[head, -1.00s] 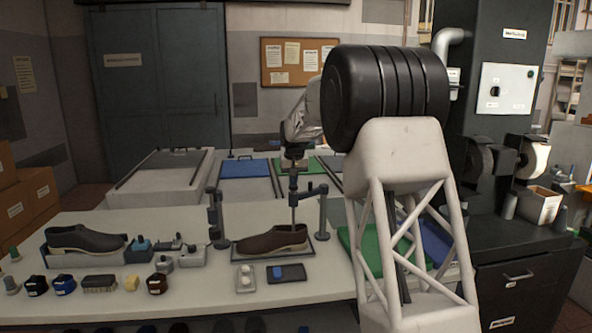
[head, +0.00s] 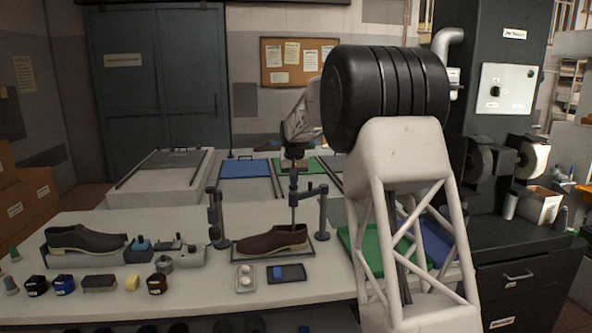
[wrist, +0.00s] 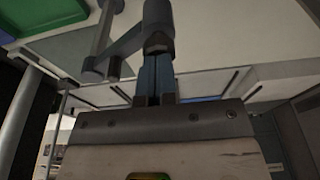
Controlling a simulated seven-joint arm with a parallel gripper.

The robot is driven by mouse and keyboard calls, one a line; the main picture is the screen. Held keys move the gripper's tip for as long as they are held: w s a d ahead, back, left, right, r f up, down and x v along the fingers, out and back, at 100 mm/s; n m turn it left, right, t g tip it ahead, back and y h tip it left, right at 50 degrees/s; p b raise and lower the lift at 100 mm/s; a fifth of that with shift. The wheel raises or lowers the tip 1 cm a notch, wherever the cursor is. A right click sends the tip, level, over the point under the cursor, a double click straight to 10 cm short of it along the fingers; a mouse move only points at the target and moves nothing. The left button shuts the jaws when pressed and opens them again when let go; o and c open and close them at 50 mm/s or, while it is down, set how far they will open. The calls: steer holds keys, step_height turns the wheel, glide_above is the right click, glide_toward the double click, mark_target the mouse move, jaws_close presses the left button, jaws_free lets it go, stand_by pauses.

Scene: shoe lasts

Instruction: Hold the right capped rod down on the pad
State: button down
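A brown shoe (head: 272,240) lies on a dark-edged tray (head: 240,254) on the bench. The right post (head: 323,212) carries a side arm that reaches over the shoe to a dark capped rod (head: 293,190). The rod stands upright, its lower end at the top of the shoe; no separate pad can be made out there. My gripper (head: 294,162) is just above the rod's cap. In the wrist view, my two blue-grey fingers (wrist: 156,98) are close together, their tips at the dark cap (wrist: 157,32). They look shut against it, not around it.
A second post (head: 216,220) stands left of the tray. A dark shoe (head: 84,240), small jars and a brush (head: 99,283) sit farther left. A green mat (head: 355,245) lies to the right.

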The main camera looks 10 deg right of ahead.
step_height(320, 180, up, 10)
steer(key=shift+f, duration=0.15)
stand_by(1.5)
stand_by(0.3)
steer(key=s+d+r, duration=0.1)
steer(key=s+r, duration=0.2)
steer(key=s, duration=3.3)
steer(key=s+f, duration=0.5)
steer(key=s, duration=0.6)
steer(key=s+f, duration=0.5)
steer(key=s, duration=0.7)
steer(key=s+f, duration=0.5)
steer(key=s, duration=0.6)
steer(key=shift+s+d, duration=0.15)
steer(key=shift+d, duration=0.3)
